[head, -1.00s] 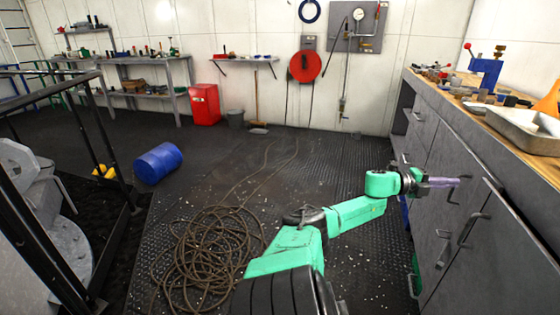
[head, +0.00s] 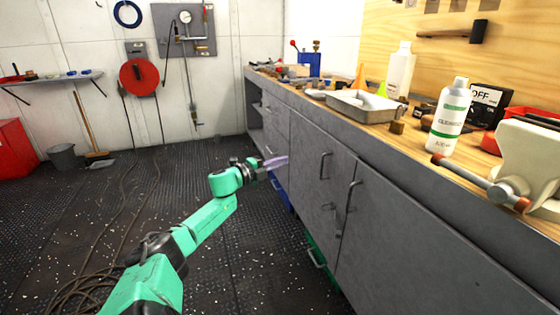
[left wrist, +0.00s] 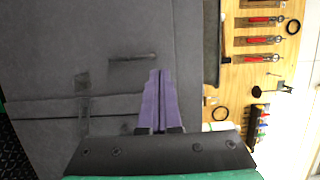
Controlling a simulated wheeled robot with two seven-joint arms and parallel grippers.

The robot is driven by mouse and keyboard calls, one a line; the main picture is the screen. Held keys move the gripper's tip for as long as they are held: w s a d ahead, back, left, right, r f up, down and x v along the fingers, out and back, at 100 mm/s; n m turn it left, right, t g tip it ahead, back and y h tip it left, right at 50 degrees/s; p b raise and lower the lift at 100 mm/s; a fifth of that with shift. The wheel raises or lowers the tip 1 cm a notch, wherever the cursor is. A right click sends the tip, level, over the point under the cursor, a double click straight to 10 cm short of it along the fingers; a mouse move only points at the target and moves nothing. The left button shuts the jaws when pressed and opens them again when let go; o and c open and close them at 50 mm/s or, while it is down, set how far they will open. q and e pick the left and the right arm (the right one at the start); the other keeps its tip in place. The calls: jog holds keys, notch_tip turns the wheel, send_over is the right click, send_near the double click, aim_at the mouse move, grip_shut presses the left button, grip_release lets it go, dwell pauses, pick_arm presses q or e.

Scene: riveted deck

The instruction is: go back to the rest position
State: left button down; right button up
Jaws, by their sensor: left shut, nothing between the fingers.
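My left arm reaches in from the bottom left of the head view, and its gripper (head: 276,162) is in front of the grey cabinet (head: 385,215), below the worktop level. Its purple fingers are together with nothing between them; they show closed in the left wrist view (left wrist: 157,100), with the grey cabinet front behind them. I cannot tell the exact gap between the fingers and the cabinet. My right gripper is not in view.
The wooden worktop (head: 402,137) carries a metal tray (head: 340,106), a white bottle (head: 448,118) and a vise (head: 525,165). Cabinet handles (head: 350,195) stick out at the right. Rope (head: 80,295) lies on the floor at the lower left. Open floor (head: 240,265) lies beside the cabinet.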

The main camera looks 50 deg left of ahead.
pick_arm(q)
jog(key=s+d+f+n+g+y, duration=0.25)
jog(key=d+f+n, duration=0.25)
jog(key=d+f, duration=0.6)
jog(key=s+d+f+n+g+y, duration=0.1)
jog(key=s+d+f+n+g, duration=0.4)
jog(key=f, duration=1)
jog(key=s+d+f+n+g+h+p, duration=0.1)
jog(key=s+d+f+n+g, duration=0.25)
jog(key=s+d, duration=0.7)
jog(key=s+d+f+n+g+h+p, duration=0.1)
jog(key=s+d+f+n+g, duration=0.3)
jog(key=s+d, duration=0.65)
jog(key=s+a+g+p, duration=0.1)
jog(key=s+a+p, duration=0.2)
jog(key=s+p, duration=0.6)
jog(key=s+a+p, duration=0.4)
jog(key=s+p, duration=0.5)
jog(key=p, duration=0.7)
jog(key=shift+r+m+g+y, duration=0.2)
jog(key=shift+m+g+y, duration=0.15)
jog(key=shift+g, duration=0.05)
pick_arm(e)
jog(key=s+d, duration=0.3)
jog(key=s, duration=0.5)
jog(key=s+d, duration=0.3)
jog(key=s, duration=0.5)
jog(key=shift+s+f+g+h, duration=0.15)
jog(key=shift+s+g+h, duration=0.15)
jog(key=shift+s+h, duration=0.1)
